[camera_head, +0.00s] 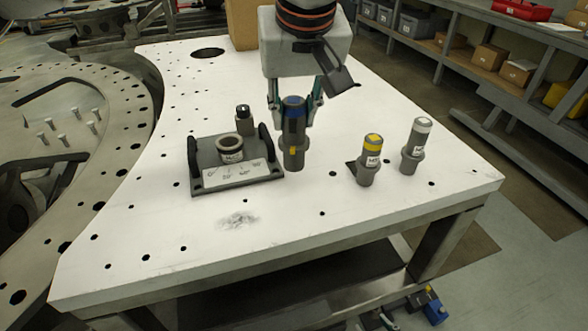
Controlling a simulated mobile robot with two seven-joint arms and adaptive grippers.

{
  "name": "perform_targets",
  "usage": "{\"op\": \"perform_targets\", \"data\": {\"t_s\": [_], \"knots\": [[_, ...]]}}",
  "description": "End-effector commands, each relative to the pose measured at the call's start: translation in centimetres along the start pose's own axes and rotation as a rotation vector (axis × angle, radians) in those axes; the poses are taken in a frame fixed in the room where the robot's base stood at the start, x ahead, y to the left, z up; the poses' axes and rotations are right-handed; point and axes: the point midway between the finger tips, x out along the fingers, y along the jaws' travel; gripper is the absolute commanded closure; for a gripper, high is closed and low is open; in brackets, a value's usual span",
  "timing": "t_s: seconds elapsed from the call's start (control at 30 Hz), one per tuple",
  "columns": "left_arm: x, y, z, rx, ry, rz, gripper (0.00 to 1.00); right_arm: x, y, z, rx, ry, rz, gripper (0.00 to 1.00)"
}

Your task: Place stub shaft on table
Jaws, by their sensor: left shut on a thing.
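My left gripper (295,108) reaches down from the top of the view and is shut on a grey stub shaft (293,150). The shaft has a dark blue band near its top and a small yellow mark on its side. It is upright over the white table (330,235), just right of the fixture. I cannot tell whether its lower end touches the table. A yellow-banded shaft (368,165) and a white-topped shaft (413,150) stand upright on the table further right. My right gripper is not in view.
A dark fixture (208,184) with a ring and two side uprights sits left of the held shaft. A small dark-topped cylinder (245,121) stands behind it. A cardboard box (241,25) is at the back. The table's front is clear, with several holes and a grey smudge.

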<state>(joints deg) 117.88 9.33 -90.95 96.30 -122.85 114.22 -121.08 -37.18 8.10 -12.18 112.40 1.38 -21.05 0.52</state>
Motion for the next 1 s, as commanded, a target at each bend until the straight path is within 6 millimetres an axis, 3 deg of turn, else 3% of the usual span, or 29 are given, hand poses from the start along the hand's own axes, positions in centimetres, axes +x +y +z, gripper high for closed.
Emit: {"op": "perform_targets", "data": {"t_s": [0.1, 0.3, 0.57, 0.8, 1.0], "knots": [[2.6, 0.0, 1.2, 0.002, -0.003, 0.002, 1.0, 0.1, 0.0, 0.2, 0.0, -0.001, 0.0, 0.6], [5.7, 0.1, 2.4, 0.001, 0.0, 0.003, 1.0, 0.2, -0.1, 0.3, 0.0, -0.001, 0.0, 0.6], [7.1, 0.1, 2.9, -0.001, 0.002, 0.003, 1.0, 0.2, -0.1, 0.3, 0.0, -0.001, 0.0, 0.6], [9.9, 0.0, 4.1, 0.001, -0.001, 0.002, 1.0, 0.2, -0.1, 0.4, 0.001, -0.001, 0.0, 0.6], [10.2, 0.1, 4.2, -0.001, 0.004, 0.003, 1.0, 0.2, -0.1, 0.3, 0.003, -0.001, 0.0, 0.6]]}}
